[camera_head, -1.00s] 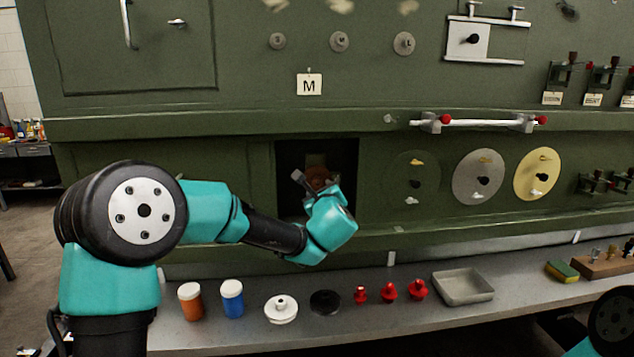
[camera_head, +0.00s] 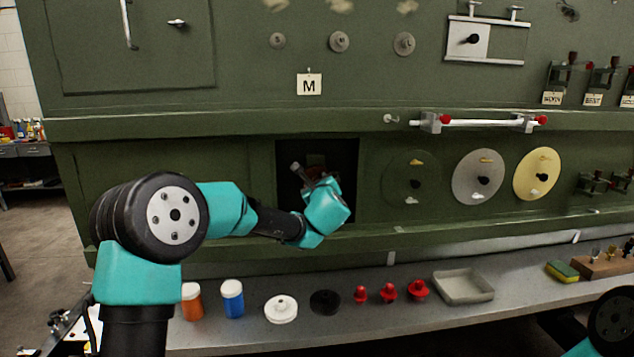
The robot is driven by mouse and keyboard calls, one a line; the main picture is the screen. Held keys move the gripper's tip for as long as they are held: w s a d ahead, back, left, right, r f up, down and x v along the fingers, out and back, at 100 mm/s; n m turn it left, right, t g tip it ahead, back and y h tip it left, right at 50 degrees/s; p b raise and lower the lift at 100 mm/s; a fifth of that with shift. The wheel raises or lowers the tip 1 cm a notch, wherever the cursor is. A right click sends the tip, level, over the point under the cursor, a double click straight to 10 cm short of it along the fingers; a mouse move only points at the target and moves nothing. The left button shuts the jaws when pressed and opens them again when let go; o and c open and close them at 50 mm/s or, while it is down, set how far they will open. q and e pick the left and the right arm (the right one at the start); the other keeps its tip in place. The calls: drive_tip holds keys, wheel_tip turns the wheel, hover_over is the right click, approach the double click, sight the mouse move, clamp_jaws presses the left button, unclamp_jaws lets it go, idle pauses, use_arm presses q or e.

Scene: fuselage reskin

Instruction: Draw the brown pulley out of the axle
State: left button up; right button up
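The brown pulley (camera_head: 316,160) sits inside the dark square opening in the green panel, and only a dim brown-red part of it shows. My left gripper (camera_head: 308,178) is at that opening, in front of the pulley. Its fingers are small and partly hidden by its own wrist, so I cannot tell whether they are open or touch the pulley. The axle is hidden in the dark. My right arm shows only at the lower right corner, and its gripper is out of view.
A ledge below holds an orange jar (camera_head: 192,302), a blue jar (camera_head: 232,299), a white pulley (camera_head: 281,309), a black pulley (camera_head: 325,302), several red knobs (camera_head: 389,292) and a grey tray (camera_head: 463,287). Three discs (camera_head: 477,177) and a bar handle (camera_head: 480,122) are right of the opening.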

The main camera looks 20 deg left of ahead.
use_arm(q)
drive_tip(key=c, duration=0.6)
drive_tip(key=shift+c, duration=0.2)
drive_tip(key=shift+v, duration=2.15)
drive_tip(key=shift+v, duration=1.4)
